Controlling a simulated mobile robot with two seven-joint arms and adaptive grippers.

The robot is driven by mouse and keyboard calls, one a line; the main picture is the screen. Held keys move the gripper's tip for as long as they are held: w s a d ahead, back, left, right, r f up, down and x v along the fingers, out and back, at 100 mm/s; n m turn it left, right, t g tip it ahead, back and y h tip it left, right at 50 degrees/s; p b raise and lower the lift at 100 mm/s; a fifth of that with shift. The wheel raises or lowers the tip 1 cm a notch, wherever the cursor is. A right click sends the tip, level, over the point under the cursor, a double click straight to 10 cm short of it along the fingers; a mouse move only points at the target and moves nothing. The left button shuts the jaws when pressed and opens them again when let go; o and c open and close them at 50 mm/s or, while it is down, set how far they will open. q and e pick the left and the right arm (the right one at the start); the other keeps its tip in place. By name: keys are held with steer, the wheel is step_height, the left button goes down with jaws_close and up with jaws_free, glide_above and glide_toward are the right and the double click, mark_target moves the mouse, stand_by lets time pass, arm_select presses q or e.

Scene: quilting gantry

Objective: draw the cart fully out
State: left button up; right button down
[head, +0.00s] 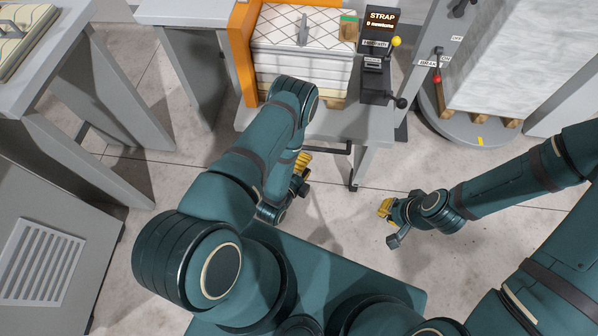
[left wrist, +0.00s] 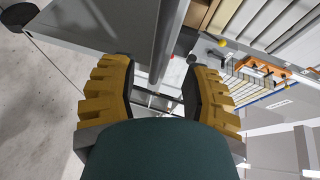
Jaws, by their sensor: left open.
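A grey cart-like table (head: 345,122) stands at the top middle of the head view, with a black bar handle (head: 338,148) low on its near side. My left gripper (head: 302,168) is just left of that handle, partly hidden behind my own arm. In the left wrist view its two yellow-padded fingers (left wrist: 158,75) are apart. A grey post (left wrist: 167,45) and a dark bar (left wrist: 160,98) show between them; I cannot tell whether they touch. My right gripper (head: 385,208) hangs over bare floor, apart from the cart; its opening is too small to judge.
A stack of quilted white pieces (head: 300,60) sits on the table beside an orange panel (head: 242,50) and a STRAP control box (head: 378,55). A wrapped pallet load (head: 510,60) stands on a round turntable (head: 470,128) at right. Grey frames stand at left. The floor (head: 340,215) between the grippers is clear.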

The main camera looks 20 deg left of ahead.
arm_select(q)
steer(key=shift+v, duration=2.2)
